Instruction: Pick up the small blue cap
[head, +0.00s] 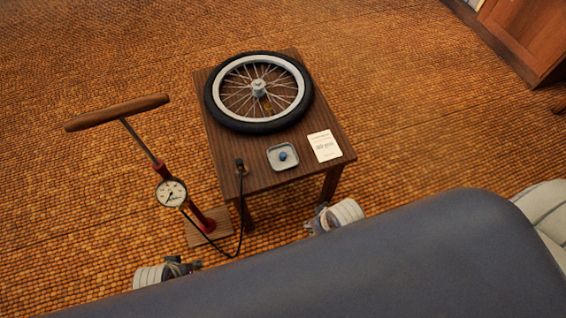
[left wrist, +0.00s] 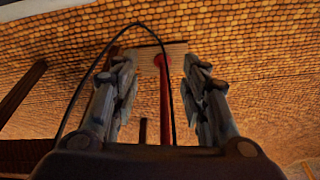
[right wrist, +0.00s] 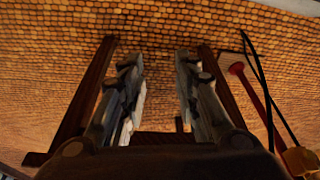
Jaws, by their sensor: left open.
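The small blue cap (head: 283,156) sits in a small square grey dish (head: 292,164) near the front edge of the dark wooden table (head: 225,150). My left gripper (head: 196,265) is low at the front left, beyond the table's left side and well apart from the cap; in the left wrist view (left wrist: 160,68) its fingers are spread and empty. My right gripper (head: 315,219) is in front of the table, nearer to the cap but apart from it; in the right wrist view (right wrist: 158,65) its fingers are spread with nothing between them. The cap shows in neither wrist view.
A spoked wheel with a black tyre (head: 213,109) covers the table's back. A white card (head: 324,146) lies right of the dish. A floor pump with a gauge (head: 171,193) stands left; its black hose (head: 241,215) runs up to the table's front left corner.

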